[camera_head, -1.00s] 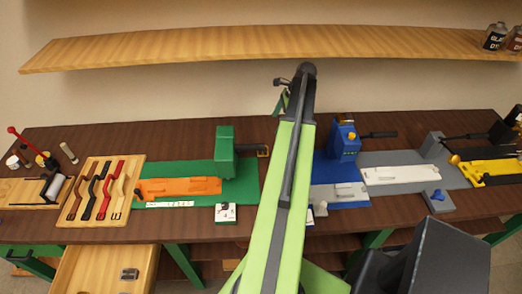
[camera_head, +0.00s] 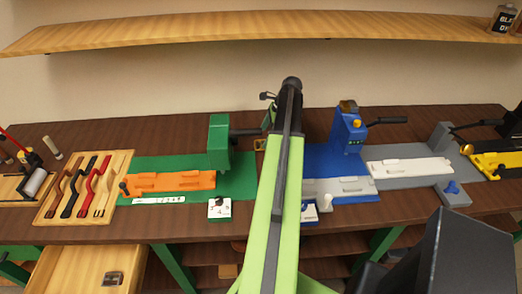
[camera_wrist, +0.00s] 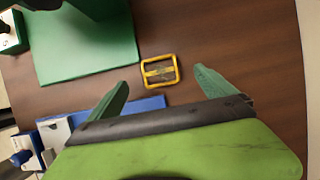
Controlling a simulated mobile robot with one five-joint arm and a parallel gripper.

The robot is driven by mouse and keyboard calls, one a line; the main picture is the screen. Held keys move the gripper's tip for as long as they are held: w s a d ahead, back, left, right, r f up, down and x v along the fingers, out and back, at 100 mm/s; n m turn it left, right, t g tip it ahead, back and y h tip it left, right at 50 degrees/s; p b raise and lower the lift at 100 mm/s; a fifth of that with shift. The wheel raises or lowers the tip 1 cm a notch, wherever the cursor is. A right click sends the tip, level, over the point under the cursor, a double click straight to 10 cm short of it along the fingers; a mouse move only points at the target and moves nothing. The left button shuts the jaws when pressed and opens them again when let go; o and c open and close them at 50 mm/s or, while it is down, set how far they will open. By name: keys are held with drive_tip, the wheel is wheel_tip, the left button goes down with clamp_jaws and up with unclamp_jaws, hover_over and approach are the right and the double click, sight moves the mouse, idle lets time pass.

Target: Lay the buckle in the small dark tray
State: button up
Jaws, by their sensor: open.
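A small yellow-rimmed rectangular piece (camera_wrist: 160,71) lies on the brown table in the wrist view, with a dull dark inside and a lighter bar across it.
A green press on a green base (camera_head: 236,181) stands left of my arm, and a blue press (camera_head: 347,135) right of it. A board with several strap tools (camera_head: 110,207) lies farther left. The open wooden drawer (camera_head: 60,268) juts out in front. A shelf (camera_head: 200,32) runs above.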

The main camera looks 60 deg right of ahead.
sight(261, 144)
drive_tip(key=b+x, duration=0.2)
drive_tip(key=x, duration=0.1)
drive_tip(key=b+x, duration=0.1)
drive_tip(key=shift+s+d+f+b, duration=0.1)
drive_tip(key=shift+s+f+b, duration=0.15)
drive_tip(key=shift+f, duration=0.2)
drive_tip(key=shift+w+r, duration=0.1)
drive_tip(key=shift+r, duration=0.1)
drive_tip(key=shift+c, duration=0.4)
drive_tip(key=c, duration=1.5)
drive_tip(key=shift+c, duration=0.2)
drive_tip(key=shift+r+p, duration=0.15)
drive_tip(key=shift+p, duration=0.15)
wheel_tip(261, 144, up, 10)
drive_tip(key=p, duration=0.9)
drive_tip(key=shift+p, duration=0.35)
